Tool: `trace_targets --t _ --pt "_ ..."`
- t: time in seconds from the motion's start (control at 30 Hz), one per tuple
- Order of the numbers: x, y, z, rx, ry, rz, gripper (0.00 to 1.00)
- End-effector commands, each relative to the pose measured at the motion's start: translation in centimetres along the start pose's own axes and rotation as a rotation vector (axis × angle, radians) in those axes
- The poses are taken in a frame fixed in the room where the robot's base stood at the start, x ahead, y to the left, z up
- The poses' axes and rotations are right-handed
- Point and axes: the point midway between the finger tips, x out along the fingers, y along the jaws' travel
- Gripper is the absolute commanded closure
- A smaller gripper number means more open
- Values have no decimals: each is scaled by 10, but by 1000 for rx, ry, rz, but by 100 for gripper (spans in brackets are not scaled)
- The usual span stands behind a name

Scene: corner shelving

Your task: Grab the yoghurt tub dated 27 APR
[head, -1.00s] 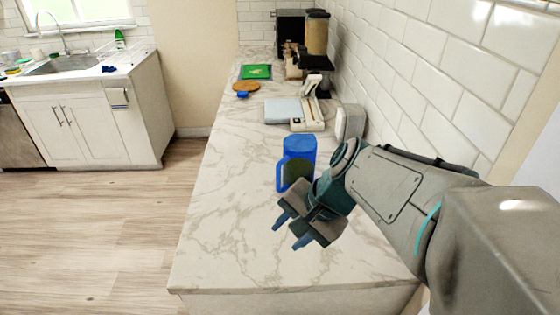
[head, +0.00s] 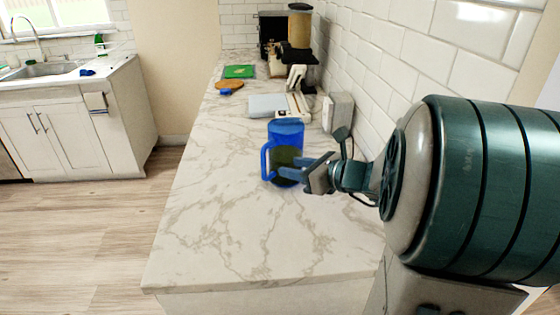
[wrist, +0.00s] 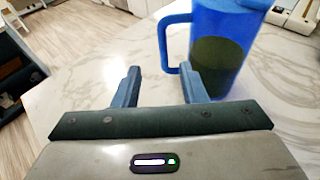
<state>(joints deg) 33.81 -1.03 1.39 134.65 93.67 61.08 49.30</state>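No yoghurt tub and no date print can be made out in either view. My gripper (head: 287,168) is low over the marble counter, at the near right side of a blue jug (head: 285,140) in the head view. In the wrist view my gripper (wrist: 159,86) has its two fingers apart, with nothing between them but counter. The blue jug (wrist: 222,55) stands upright just beyond the right finger, its handle towards the gap. Whether a finger touches it I cannot tell.
Beyond the jug on the counter (head: 215,225) are a kitchen scale (head: 268,105), a white box (head: 337,112), a round wooden board (head: 229,84) and a green board (head: 239,71). A tiled wall (head: 380,60) bounds the right. The near counter is clear.

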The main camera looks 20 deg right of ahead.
Motion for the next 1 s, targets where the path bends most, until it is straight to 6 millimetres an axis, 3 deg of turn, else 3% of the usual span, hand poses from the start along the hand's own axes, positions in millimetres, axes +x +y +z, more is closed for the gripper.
trace_targets --t 0.1,0.3,0.53,0.8,1.0 --pt "27 1 -1 -1 1 6 62" --pt "57 1 -1 -3 2 4 62" --pt "72 0 -2 -3 3 4 62" --pt "108 -4 -4 -4 2 4 62" --pt "116 -4 -4 -4 1 3 62"
